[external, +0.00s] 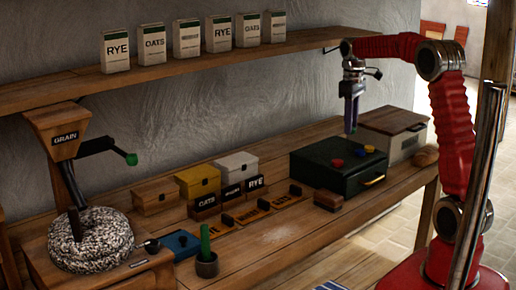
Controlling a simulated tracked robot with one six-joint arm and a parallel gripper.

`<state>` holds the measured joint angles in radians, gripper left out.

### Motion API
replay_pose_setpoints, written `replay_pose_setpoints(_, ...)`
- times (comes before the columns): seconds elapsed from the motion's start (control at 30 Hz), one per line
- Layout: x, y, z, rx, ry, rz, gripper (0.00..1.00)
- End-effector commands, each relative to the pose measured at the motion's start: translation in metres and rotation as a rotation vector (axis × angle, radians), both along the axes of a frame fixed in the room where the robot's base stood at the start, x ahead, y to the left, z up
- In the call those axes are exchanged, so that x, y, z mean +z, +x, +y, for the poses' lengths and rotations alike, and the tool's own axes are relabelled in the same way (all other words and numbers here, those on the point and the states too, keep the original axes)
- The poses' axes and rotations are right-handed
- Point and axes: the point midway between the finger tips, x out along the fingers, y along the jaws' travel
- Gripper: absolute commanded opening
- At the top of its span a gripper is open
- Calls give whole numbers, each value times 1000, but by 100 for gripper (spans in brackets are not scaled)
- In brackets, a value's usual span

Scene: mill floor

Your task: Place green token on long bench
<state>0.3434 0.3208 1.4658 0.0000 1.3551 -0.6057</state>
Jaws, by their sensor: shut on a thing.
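My gripper (351,128) points down above the dark green box, clear of its lid. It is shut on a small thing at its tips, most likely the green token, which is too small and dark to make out. The long bench (268,238) is the wooden worktop along the wall, with bare wood along its front. On the box lid lie a red token (337,163), a yellow token (360,153) and a blue token (369,148). No green token shows on the lid.
The dark green box (325,178) has a brass handle. A pale lidded bin (395,135) stands behind right. A grain mill (90,240) stands left. A shelf (200,60) with cartons hangs above.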

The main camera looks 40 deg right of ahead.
Motion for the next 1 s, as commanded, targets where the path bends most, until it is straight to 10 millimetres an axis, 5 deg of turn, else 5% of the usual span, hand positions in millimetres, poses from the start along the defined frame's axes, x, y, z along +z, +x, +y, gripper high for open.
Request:
replay_pose_setpoints(0.57, 0, 5, 14, 27, 0, 0, 4)
replay_pose_setpoints(1.0, -7, 21, 132, 240, 0, 0, 4)
